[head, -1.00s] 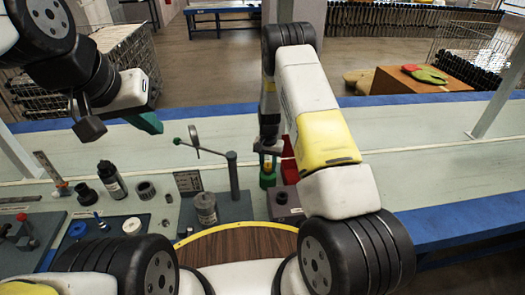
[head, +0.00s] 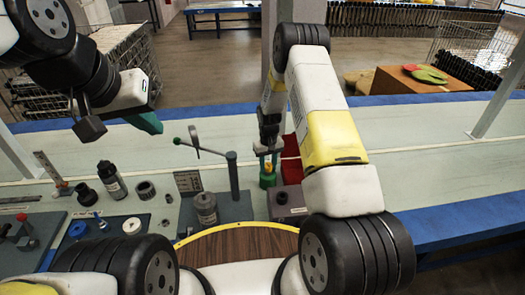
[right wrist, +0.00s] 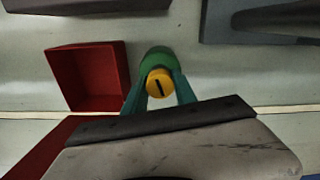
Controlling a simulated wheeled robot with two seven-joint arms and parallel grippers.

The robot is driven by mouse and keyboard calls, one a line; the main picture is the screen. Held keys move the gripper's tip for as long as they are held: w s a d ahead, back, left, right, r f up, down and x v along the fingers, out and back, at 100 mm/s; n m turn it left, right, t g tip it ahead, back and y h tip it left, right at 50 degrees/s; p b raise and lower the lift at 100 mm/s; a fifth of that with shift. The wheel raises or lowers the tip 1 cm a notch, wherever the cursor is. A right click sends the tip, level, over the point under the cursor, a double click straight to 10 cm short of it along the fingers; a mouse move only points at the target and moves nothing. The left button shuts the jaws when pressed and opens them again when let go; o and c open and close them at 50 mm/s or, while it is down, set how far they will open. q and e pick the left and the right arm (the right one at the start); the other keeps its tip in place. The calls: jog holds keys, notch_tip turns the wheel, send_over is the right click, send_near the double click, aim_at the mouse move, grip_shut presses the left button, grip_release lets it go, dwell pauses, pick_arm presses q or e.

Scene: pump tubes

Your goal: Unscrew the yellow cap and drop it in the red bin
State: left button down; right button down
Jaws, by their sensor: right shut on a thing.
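The yellow cap (head: 268,167) sits at the top of a green body (head: 267,181) on the table. My right gripper (head: 268,162) points down at it, with one finger on each side. In the right wrist view the cap (right wrist: 159,84) shows a dark slot and is held between the green fingertips (right wrist: 158,98). The green body (right wrist: 158,60) is just behind it; I cannot tell whether they are still joined. The red bin (right wrist: 90,78) is open and looks empty, beside the cap. It also shows in the head view (head: 291,170). My left gripper (head: 146,122) is raised at the upper left, its opening unclear.
A grey block (head: 288,205) stands in front of the bin. A grey stand with a green-knobbed lever (head: 232,180) is left of the cap. A black bottle (head: 112,182) and several small parts lie further left. The table right of my right arm is clear.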

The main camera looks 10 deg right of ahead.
jog(key=n, duration=0.3)
jog(key=shift+n, duration=0.3)
jog(key=shift+n, duration=1.7)
jog(key=n, duration=0.3)
jog(key=c, duration=1.2)
grip_release()
jog(key=shift+c, duration=0.2)
